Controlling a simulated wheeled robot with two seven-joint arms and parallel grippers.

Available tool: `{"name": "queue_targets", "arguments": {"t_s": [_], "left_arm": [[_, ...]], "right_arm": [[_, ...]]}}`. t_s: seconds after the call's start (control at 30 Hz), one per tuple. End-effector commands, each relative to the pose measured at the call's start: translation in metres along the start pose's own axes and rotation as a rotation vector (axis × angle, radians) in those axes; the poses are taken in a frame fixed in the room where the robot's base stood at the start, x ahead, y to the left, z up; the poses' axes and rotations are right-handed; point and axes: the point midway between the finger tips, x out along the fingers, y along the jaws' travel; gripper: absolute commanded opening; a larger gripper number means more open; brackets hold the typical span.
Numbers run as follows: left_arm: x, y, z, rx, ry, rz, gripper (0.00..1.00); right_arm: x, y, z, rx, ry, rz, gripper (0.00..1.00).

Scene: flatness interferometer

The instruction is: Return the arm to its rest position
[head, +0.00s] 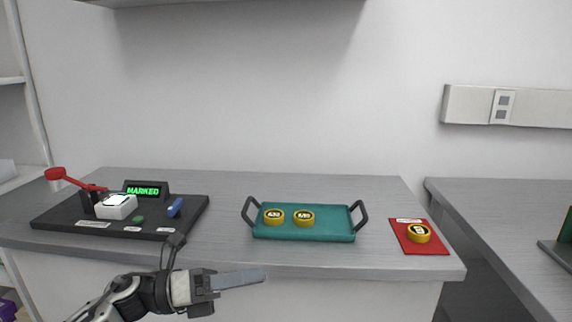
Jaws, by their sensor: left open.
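My left arm comes in from the lower left, and its gripper (238,281) is in front of the counter's front edge, pointing right. It is open, and nothing shows between its fingers. It is apart from the black device board (55,217) and the teal tray (340,234). The board carries a red lever (75,181), a white block (116,206), a blue piece (175,207) and a small display (147,190) reading "MARKED" in green. My right gripper does not show.
The teal tray has two dark handles and holds two yellow discs (273,216) (304,218). A red mat (411,245) at the right bears another yellow disc (418,233). The grey counter (230,247) is bare between board and tray. A second counter (500,215) stands right, across a gap.

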Motion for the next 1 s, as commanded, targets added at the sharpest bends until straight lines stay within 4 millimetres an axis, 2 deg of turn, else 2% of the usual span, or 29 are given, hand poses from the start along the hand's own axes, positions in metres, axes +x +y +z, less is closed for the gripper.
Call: {"name": "queue_targets", "arguments": {"t_s": [0.03, 0.13, 0.27, 0.37, 0.4, 0.5, 0.6, 0.7, 0.8, 1.0], "left_arm": [[0.006, 0.001, -0.013, -0.171, -0.137, -0.015, 0.87], [0.000, 0.012, -0.027, -0.533, -0.418, -0.017, 0.87], [-0.030, 0.039, -0.065, -1.030, -0.778, 0.008, 0.87], [-0.063, 0.060, -0.116, -1.418, -1.056, 0.046, 0.87], [-0.076, 0.065, -0.141, -1.568, -1.165, 0.064, 0.87], [-0.104, 0.069, -0.200, -1.873, -1.395, 0.109, 0.87], [-0.122, 0.063, -0.247, -2.080, -1.562, 0.149, 0.87], [-0.131, 0.056, -0.276, -2.205, -1.666, 0.174, 0.87], [-0.135, 0.052, -0.290, -2.262, -1.716, 0.189, 0.87], [-0.136, 0.052, -0.293, -2.272, -1.724, 0.194, 0.87]], "right_arm": [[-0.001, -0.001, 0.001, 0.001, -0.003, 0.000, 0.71], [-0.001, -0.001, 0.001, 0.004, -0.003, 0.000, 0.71], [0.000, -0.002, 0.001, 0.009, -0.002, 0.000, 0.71], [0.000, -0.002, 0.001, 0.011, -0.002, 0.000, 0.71], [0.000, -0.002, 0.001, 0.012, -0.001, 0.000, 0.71], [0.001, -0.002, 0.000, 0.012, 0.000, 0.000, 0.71], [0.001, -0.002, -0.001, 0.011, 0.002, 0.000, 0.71], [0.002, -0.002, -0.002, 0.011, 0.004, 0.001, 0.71], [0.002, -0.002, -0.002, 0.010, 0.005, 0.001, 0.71], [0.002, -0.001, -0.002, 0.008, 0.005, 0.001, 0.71]]}}
